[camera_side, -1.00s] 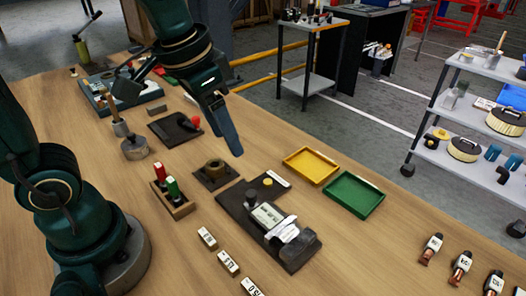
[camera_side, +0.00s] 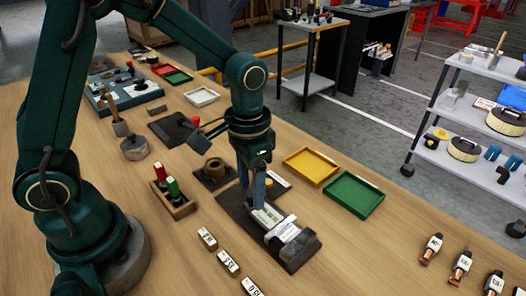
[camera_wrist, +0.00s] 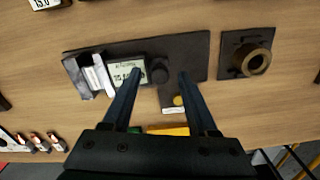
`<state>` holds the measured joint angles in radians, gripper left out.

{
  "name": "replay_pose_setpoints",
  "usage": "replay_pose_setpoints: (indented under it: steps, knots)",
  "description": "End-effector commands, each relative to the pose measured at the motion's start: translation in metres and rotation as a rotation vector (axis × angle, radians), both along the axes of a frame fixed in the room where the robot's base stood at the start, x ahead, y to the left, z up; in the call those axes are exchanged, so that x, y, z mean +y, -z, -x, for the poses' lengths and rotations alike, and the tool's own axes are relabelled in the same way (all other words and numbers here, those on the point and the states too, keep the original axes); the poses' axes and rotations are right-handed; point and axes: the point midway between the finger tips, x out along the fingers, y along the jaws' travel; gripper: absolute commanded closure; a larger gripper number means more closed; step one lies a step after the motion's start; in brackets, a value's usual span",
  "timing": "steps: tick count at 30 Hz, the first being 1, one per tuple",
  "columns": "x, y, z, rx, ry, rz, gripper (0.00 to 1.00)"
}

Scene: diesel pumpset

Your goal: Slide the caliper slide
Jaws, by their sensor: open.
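The caliper fixture is a dark base plate (camera_side: 234,205) carrying a grey slide with a display (camera_wrist: 128,72), pale metal jaws (camera_side: 284,232) at one end and a dark round knob (camera_wrist: 160,71) beside the display. My gripper (camera_wrist: 160,74) is open above it, fingers pointing down. In the wrist view the knob appears between the fingertips, with the left finger partly over the display. In the side view my fingers hide the knob; I cannot tell whether they touch it. A yellow button (camera_wrist: 178,100) and a white label (camera_wrist: 175,110) lie near the plate's side.
A ring block (camera_wrist: 255,61) stands beside the plate. Yellow (camera_side: 311,165) and green (camera_side: 354,195) trays lie to the right in the side view. Several numbered white blocks (camera_side: 228,261) lie in front. A holder with red and green handles (camera_side: 173,197) stands left.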

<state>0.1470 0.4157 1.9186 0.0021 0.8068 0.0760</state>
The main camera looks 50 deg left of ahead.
Motion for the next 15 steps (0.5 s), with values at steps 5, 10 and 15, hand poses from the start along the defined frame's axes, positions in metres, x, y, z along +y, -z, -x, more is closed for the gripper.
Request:
replay_pose_setpoints:
  steps: [5,10,15]
  knots:
    - [0.0001,0.0026,0.0002,0.0,0.0,0.0,0.41]
    - [0.0001,0.0023,0.0002,0.0,0.0,0.0,0.64]
    - [0.0001,0.0022,0.0001,-0.001,0.0,0.0,1.0]
